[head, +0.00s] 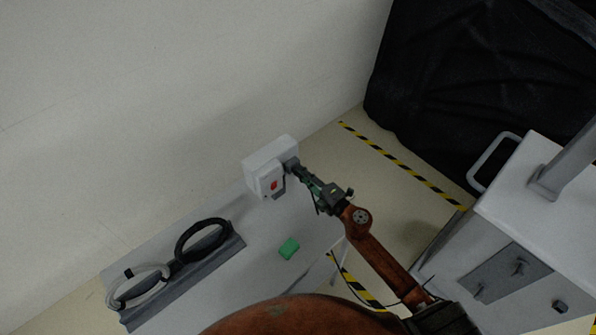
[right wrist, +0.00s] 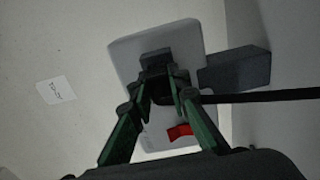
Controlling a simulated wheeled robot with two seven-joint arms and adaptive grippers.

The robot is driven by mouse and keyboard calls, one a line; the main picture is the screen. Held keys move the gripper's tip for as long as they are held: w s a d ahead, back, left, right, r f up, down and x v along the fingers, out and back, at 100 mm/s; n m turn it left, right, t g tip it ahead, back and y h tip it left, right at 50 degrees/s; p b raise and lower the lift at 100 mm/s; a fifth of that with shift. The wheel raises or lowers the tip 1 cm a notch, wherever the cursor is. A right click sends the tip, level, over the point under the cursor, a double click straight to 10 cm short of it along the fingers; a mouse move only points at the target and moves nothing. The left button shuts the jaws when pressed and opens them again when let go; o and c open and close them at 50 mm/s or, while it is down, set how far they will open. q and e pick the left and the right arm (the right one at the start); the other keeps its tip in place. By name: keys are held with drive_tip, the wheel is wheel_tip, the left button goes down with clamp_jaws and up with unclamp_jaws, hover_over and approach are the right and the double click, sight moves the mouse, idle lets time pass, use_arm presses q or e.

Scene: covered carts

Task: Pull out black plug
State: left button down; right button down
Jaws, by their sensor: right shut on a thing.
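The black plug (right wrist: 155,62) sits at a white box (right wrist: 185,42) in the right wrist view, with its upper part showing beyond my fingertips. My right gripper (right wrist: 164,84) is shut on the plug, its green fingers on either side of it. In the head view my right gripper (head: 294,168) reaches the right side of the white box (head: 262,175), which stands on the table against the wall. The plug's contact with the box is mostly hidden by the fingers. My left gripper is not in view.
A red switch (head: 274,185) is on the box's front. A black cable coil (head: 189,233) and a white coil (head: 124,300) lie on the grey table (head: 262,225), with a green block (head: 289,248) nearby. A white cart (head: 540,190) stands at right.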

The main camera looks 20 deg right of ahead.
drive_tip(key=shift+s, duration=0.15)
drive_tip(key=shift+v, duration=2.9)
